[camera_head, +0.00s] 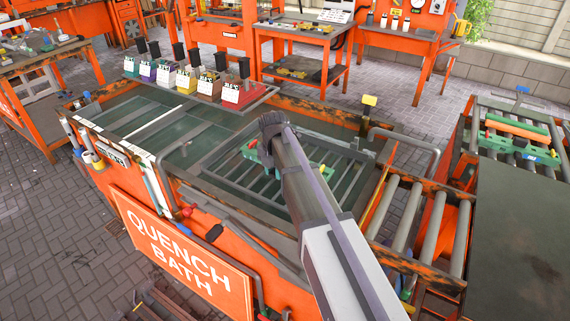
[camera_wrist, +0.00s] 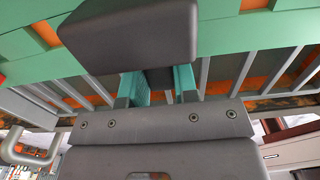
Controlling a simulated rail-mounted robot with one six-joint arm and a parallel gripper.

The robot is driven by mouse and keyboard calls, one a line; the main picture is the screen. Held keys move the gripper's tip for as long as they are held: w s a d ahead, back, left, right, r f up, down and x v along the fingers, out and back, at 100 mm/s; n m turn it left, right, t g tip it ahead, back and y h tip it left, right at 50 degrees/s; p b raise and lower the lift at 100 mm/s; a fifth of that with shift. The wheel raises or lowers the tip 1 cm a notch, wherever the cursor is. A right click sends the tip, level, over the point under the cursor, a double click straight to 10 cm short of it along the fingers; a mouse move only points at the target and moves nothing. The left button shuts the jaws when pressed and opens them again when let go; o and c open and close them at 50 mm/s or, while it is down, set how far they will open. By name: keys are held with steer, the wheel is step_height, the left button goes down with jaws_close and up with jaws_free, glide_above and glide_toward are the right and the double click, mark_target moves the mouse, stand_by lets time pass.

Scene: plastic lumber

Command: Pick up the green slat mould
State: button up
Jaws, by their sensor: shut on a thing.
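The green slat mould (camera_wrist: 240,35) crosses the top of the wrist view, with orange showing beside its green bars. In the head view its green ends (camera_head: 251,151) show on both sides of my arm, over the grey slatted rack in the quench bath. My gripper (camera_wrist: 158,80) is shut on the mould. Two green upright parts show between its dark block and grey body. In the head view my arm hides the gripper and the mould's middle. I cannot tell whether the mould touches the rack.
The quench bath's rack (camera_head: 222,166) and orange rim lie around the mould. A grey bent rail (camera_head: 415,140) stands at the bath's right, beside rollers (camera_head: 408,222). Coloured labelled boxes (camera_head: 208,88) line the far edge. Another green and orange mould (camera_head: 520,150) lies on a rack at right.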

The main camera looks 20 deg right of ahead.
steer(key=shift+r, duration=0.1)
jaws_close()
step_height(320, 180, up, 10)
steer(key=p, duration=1)
